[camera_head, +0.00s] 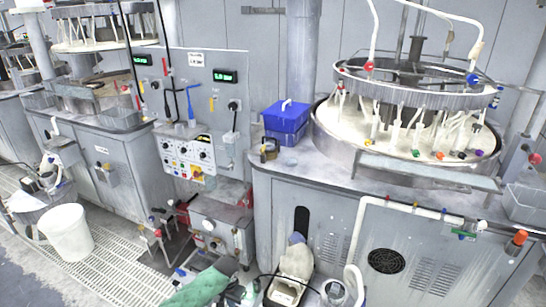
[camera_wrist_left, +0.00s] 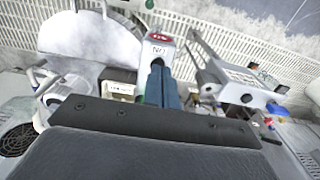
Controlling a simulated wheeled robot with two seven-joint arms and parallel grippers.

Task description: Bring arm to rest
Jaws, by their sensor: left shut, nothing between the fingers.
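My left gripper (camera_wrist_left: 160,68) shows in the left wrist view. Its two dark blue-grey fingers lie together, shut and with nothing between them, beyond the dark palm at the bottom. A white container with a red top (camera_wrist_left: 158,38) lies past the fingertips in the picture; I cannot tell whether they touch it. Neither gripper shows in the head view, and my right gripper is in neither view.
A white bucket (camera_head: 67,232) stands on the floor grating (camera_head: 118,268) at the left. Small items crowd the bottom middle.

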